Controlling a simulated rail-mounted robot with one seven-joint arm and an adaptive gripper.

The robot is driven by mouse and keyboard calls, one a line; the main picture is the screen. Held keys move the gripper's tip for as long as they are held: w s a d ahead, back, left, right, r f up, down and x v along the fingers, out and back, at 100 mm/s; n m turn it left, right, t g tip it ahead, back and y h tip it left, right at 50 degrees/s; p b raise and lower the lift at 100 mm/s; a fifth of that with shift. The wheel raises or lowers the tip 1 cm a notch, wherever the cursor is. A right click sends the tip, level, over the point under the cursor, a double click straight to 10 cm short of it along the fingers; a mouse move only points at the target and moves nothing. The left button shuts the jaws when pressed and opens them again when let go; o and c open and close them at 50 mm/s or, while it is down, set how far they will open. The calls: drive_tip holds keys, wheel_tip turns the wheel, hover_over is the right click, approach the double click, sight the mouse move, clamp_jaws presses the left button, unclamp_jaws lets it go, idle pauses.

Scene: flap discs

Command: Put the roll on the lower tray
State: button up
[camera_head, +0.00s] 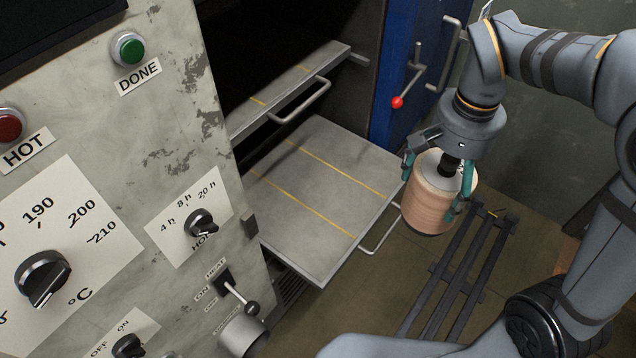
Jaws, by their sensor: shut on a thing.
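The roll (433,200), a pale tan cylinder with a dark lower rim, hangs upright in my gripper (434,182). The teal fingers close on its upper sides, left and right. The roll is to the right of the lower tray (318,190), which is pulled out of the dark oven opening and bare, with yellow lines across it. The roll's left side is near the tray's right edge in the picture; I cannot tell its height above the tray level. The upper tray (290,88), also with yellow lines, sits above and further in.
The control panel (120,150) with knobs and buttons stands left of the trays. A blue door (405,60) with a red-tipped lever (397,102) stands open behind. Tray handles (380,236) stick out. A dark metal rail frame (460,270) lies on the floor.

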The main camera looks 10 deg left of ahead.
drive_tip(key=w+a+f+m+b, duration=0.3)
drive_tip(key=w+a+f+m, duration=0.2)
drive_tip(key=w+a+f, duration=0.3)
drive_tip(key=w+a+f+m+b, duration=0.3)
drive_tip(key=w+a+f+m, duration=0.3)
drive_tip(key=f, duration=0.9)
drive_tip(key=shift+w+a+m, duration=0.3)
drive_tip(key=shift+w+a, duration=0.95)
drive_tip(key=shift+w, duration=0.35)
drive_tip(key=o, duration=1.5)
drive_tip(key=shift+f+b, duration=0.2)
drive_tip(key=shift+b, duration=0.1)
drive_tip(key=shift+o, duration=1.3)
drive_tip(key=shift+s, duration=0.1)
drive_tip(key=shift+r, duration=0.15)
